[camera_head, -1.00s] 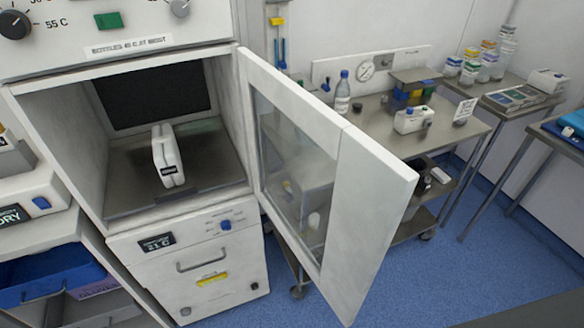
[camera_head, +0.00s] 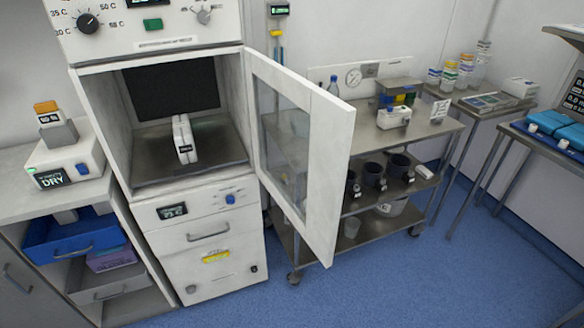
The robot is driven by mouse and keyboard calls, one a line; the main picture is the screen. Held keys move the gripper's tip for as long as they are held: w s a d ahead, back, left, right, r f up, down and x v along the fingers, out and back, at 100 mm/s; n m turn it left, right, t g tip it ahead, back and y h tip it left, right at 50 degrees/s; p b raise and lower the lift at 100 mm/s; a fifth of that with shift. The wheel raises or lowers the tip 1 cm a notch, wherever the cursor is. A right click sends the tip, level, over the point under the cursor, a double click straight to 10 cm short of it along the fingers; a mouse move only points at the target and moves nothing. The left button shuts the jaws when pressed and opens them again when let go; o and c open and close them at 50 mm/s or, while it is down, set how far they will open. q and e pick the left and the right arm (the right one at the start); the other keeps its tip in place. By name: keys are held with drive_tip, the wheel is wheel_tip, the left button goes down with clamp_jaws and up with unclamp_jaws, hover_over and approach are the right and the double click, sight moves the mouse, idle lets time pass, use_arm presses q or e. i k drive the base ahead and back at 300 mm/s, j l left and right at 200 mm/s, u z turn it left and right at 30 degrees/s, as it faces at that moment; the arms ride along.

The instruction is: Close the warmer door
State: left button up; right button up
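The warmer (camera_head: 140,70) is a white cabinet with a dial panel on top and a drawer front below. Its door (camera_head: 328,150), a white frame around a glass pane, is hinged on the right side of the opening and stands wide open, swung out toward me. Inside the chamber a white bottle-like item (camera_head: 184,138) with a dark label stands upright on the metal floor. Neither of my grippers is in view, and nothing touches the door.
A steel cart (camera_head: 440,135) with bottles, boxes and dark cups stands behind and right of the door. A bench with a DRY unit (camera_head: 75,165) and blue bin (camera_head: 75,240) is at left. Blue floor (camera_head: 390,285) is clear in front.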

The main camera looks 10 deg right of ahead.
sight(333, 119)
drive_tip(key=k, duration=0.55)
drive_tip(key=u, duration=1.2)
drive_tip(key=l+u, duration=0.25)
drive_tip(key=i+l, duration=0.1)
drive_tip(key=l, duration=0.4)
drive_tip(key=i+l, duration=0.1)
drive_tip(key=l, duration=0.45)
drive_tip(key=i+l, duration=0.1)
drive_tip(key=l, duration=0.4)
drive_tip(key=i+l, duration=0.1)
drive_tip(key=l, duration=0.4)
drive_tip(key=i+l, duration=0.1)
drive_tip(key=l, duration=0.95)
drive_tip(key=k+j, duration=0.15)
